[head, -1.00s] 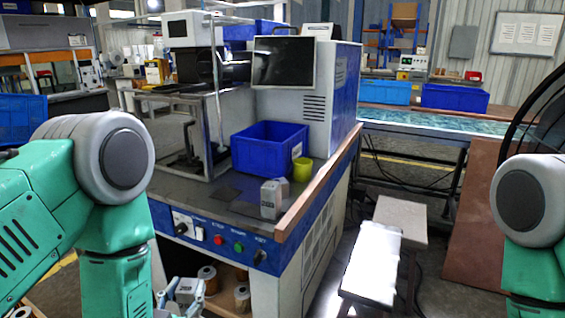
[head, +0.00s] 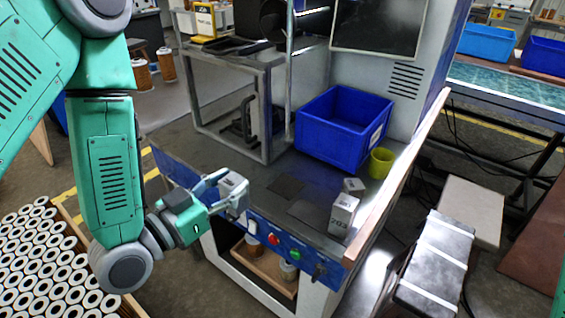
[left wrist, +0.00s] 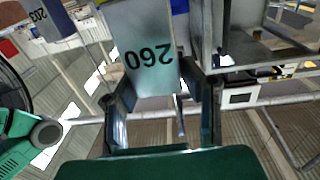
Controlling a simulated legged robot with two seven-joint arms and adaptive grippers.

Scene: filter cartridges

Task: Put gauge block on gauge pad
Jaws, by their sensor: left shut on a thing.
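My left gripper (head: 226,194) is shut on a grey gauge block (head: 233,184), held near the front edge of the bench, left of the flat pads. In the left wrist view the block (left wrist: 148,45) shows the number 260, upside down, between the fingers. Two thin dark pads lie flat on the bench top, one farther back (head: 286,185) and one nearer the front (head: 309,212); I cannot tell which is the gauge pad. Both look bare. My right gripper is out of view.
A grey block marked 203 (head: 342,214) stands right of the pads, with a smaller grey block top (head: 354,185) behind it. A yellow-green cup (head: 381,162) and blue bin (head: 345,130) stand farther back. A wooden rail (head: 400,175) edges the right side.

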